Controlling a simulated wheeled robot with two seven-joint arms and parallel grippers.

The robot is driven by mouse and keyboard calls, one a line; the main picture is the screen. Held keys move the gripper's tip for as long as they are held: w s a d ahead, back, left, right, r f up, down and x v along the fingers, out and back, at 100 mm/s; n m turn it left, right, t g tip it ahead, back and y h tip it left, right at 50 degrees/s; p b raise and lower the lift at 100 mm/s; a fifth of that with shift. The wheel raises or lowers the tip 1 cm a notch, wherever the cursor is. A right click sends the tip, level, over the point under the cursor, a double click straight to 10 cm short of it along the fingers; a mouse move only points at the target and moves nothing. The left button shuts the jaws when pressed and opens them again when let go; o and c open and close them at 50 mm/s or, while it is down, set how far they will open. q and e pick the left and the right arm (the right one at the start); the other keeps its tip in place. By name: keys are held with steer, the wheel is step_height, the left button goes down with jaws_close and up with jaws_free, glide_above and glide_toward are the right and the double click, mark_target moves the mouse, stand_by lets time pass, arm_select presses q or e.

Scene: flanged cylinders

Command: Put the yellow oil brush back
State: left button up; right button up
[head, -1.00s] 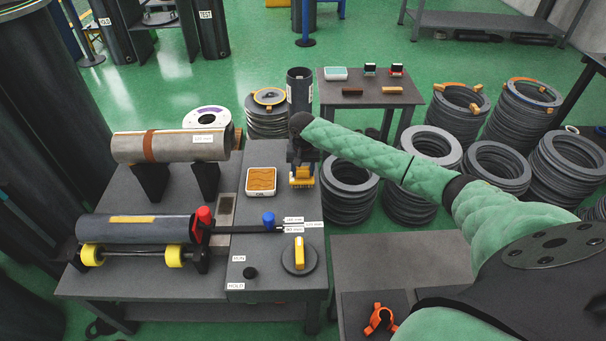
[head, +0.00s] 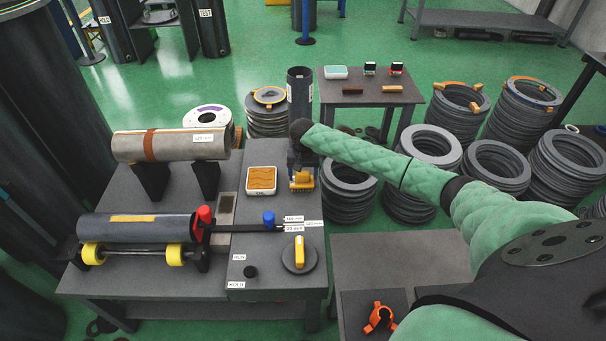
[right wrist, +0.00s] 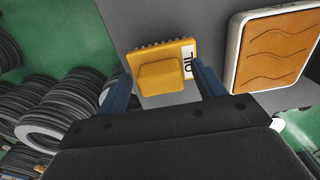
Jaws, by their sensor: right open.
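The yellow oil brush (head: 302,182) is at the right edge of the work table, just right of the oil pad (head: 261,180) with its orange top and white rim. In the right wrist view the brush (right wrist: 163,72) shows its yellow block and an OIL label. My right gripper (right wrist: 164,90) is open, with one finger on each side of the brush. I cannot tell whether either finger touches it. In the head view my right gripper (head: 302,168) is above the brush and hides part of it. The oil pad (right wrist: 275,45) is close by on the right in the wrist view. My left gripper is not in view.
A grey cylinder with a brown band (head: 170,144) rests on black supports. A darker cylinder (head: 135,229) lies on yellow rollers. A blue knob (head: 268,218) and a dial with a yellow handle (head: 299,255) are nearer the front. Stacked rings (head: 349,185) stand right of the table.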

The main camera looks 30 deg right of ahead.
mark_target(303, 173)
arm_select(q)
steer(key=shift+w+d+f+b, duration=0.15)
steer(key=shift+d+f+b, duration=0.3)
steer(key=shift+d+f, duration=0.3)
arm_select(e)
step_height(303, 173, up, 12)
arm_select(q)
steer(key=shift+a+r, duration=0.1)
arm_select(e)
steer(key=shift+r, duration=0.1)
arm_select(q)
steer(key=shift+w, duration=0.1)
